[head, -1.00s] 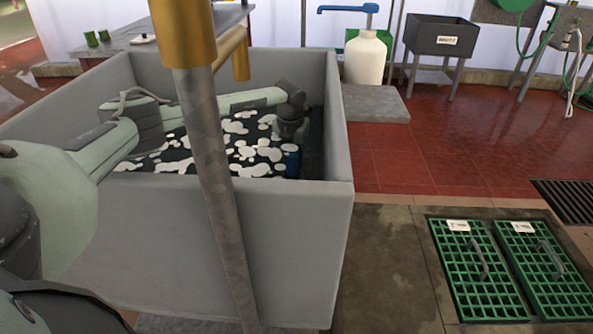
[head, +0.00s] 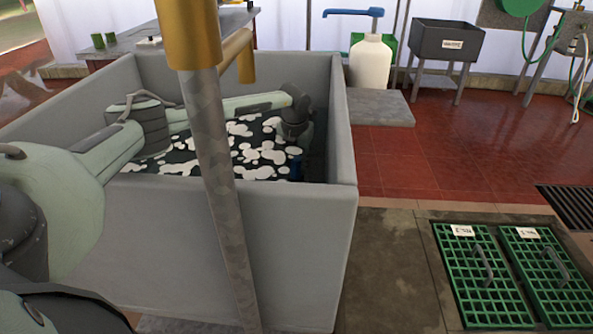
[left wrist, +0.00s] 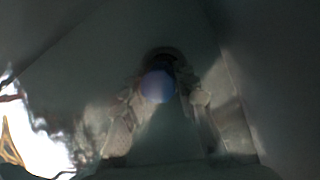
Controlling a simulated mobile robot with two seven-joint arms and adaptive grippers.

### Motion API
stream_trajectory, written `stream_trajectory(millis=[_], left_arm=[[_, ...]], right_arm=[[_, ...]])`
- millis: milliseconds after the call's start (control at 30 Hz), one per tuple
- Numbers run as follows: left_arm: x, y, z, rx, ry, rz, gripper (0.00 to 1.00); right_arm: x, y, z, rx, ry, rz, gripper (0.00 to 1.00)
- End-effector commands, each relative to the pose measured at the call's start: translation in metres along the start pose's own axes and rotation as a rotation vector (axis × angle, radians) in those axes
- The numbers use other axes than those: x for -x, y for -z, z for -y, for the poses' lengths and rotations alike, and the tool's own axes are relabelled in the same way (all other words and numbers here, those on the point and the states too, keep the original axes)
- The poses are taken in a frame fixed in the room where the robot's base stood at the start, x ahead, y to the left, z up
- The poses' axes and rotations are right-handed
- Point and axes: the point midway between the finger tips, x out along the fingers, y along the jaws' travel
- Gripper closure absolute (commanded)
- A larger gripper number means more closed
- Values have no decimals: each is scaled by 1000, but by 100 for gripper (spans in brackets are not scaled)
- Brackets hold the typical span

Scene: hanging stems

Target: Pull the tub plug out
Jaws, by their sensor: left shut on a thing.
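The grey tub (head: 270,235) holds dark liquid with white foam patches (head: 255,150). My left arm reaches over its left side. My left gripper (head: 297,128) is down inside the tub near its right wall; its fingertips are hard to make out there. A small blue thing (head: 296,168), probably the plug's grip, shows just below it. In the left wrist view, my left gripper (left wrist: 160,90) is shut on a rounded blue-violet knob (left wrist: 157,86), with a finger on each side. The body of the plug is not clearly visible. My right gripper is not in view.
A steel post with a brass-coloured top (head: 218,160) stands in front of the tub in the picture. Green floor grates (head: 485,280) lie at the right. A white jug (head: 370,62) and a dark sink (head: 447,42) stand behind. Red floor between them is clear.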

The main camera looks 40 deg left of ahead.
Motion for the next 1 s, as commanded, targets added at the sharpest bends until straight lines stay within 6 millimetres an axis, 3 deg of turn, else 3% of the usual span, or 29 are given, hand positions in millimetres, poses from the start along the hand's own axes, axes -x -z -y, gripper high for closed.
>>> stream_trajectory(millis=[267,1000], left_arm=[[2,0,-2,1,-3,-1,97],[39,-10,-4,1,-1,1,97]], right_arm=[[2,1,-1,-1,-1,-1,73],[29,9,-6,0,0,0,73]])
